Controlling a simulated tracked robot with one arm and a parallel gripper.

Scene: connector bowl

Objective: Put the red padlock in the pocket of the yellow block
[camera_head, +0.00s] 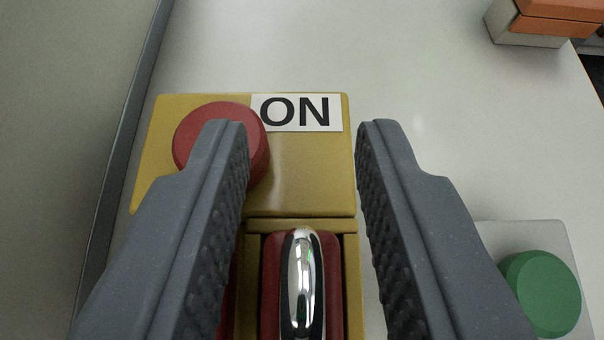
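The yellow block (300,180) lies below my gripper, with a white ON label and a round red button (205,140) on its top face. Its pocket (352,270) is a yellow-walled recess at the near end. The red padlock (270,295) shows at the bottom centre with its chrome shackle (302,290) toward the camera. The padlock sits between the pocket's walls; its lower part is cut off by the frame, so its depth cannot be told. My gripper (304,127) is open, one finger on each side of the padlock, with visible gaps to it.
A green round button (540,292) on a grey base is at the lower right, beside the right finger. An orange and white block (545,22) is at the top right. A grey wall or panel (75,120) runs along the left. White surface ahead is clear.

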